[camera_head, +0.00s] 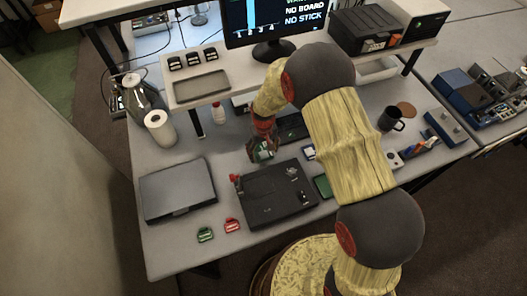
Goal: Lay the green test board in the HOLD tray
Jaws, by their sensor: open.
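A flat green piece (323,186), which looks like the test board, lies on the table right of the black fixture (278,195); my arm hides part of it. My gripper (263,152) is over the table just behind the fixture, left of the green piece and apart from it. Its fingers are small and dark here, and they are open. No HOLD label is readable. A shallow grey tray (201,87) lies on the raised shelf at the back left and looks empty; I cannot tell whether it is the HOLD tray.
A closed grey case (177,189) lies at the left. Small green (206,235) and red (231,225) items lie in front. A paper roll (160,127) and bottle (218,113) stand behind. A black mug (391,119) stands right. The monitor (277,18) reads "NO BOARD" and "NO STICK".

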